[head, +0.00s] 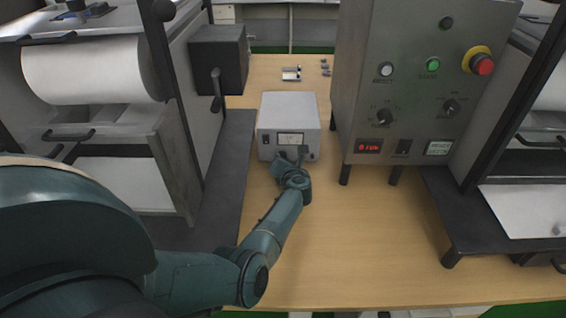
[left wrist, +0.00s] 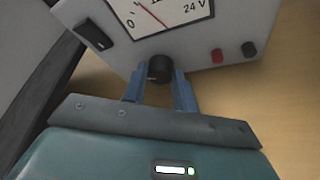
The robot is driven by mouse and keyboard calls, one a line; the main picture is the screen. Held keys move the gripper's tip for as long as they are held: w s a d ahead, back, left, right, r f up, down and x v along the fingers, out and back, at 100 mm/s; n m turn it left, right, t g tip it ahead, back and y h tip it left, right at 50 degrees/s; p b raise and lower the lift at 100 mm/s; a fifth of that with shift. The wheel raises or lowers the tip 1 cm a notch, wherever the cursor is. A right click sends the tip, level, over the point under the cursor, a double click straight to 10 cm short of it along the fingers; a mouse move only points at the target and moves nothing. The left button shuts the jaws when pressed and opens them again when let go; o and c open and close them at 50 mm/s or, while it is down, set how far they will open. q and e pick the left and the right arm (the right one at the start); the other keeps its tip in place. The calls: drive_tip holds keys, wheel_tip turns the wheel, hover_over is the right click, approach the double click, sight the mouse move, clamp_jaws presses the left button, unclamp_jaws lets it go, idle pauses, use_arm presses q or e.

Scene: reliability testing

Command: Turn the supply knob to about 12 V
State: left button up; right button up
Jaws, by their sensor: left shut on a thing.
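The power supply (head: 288,112) is a small light-grey box on the wooden table, with a dial meter (head: 290,139) and a switch on its front. In the left wrist view the meter (left wrist: 160,14) is marked 0 and 24 V, and its red needle points up and left of the scale's middle. The black supply knob (left wrist: 160,68) is below the meter. My left gripper (left wrist: 160,82) is shut on the knob, one blue finger on each side. In the head view my left gripper (head: 292,165) reaches the supply's front and hides the knob. My right gripper is not in view.
A black rocker switch (left wrist: 94,34) and red (left wrist: 217,56) and black (left wrist: 249,49) terminals flank the knob. A grey control panel (head: 405,90) with knobs and buttons stands to the right. A dark-framed machine (head: 185,110) stands to the left. The table in front is clear.

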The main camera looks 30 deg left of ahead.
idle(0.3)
use_arm(q)
drive_tip(key=o, duration=1)
drive_tip(key=shift+d, duration=0.1)
